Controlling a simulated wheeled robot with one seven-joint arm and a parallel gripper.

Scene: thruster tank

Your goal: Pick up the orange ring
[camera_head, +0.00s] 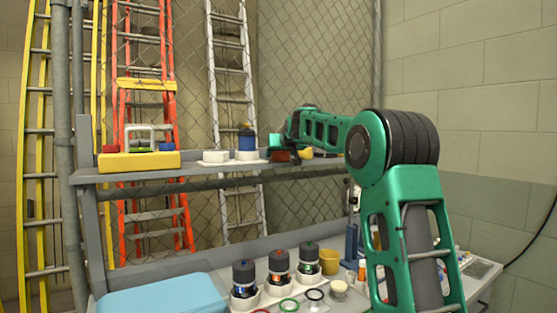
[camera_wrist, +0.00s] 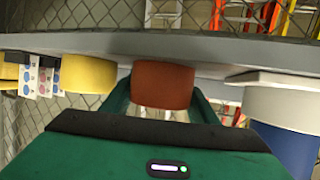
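A squat, rounded orange-brown piece (camera_head: 282,156) stands on the grey shelf, and it is the only loose orange piece I see; no hole shows, so I cannot confirm its ring shape. It is large in the middle of the wrist view (camera_wrist: 162,85), which looks upside down. My gripper (camera_head: 277,146) is at shelf height, reaching in from the right. In the wrist view its green fingers (camera_wrist: 162,105) are spread, one on each side of the orange piece. They look very close to its sides; I cannot tell whether they touch. The fingertips are partly hidden behind it.
On the shelf (camera_head: 130,170) a yellow piece (camera_wrist: 88,74) and a blue-and-white container (camera_wrist: 285,125) flank the orange piece closely. A wire mesh fence (camera_head: 310,60) stands behind.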

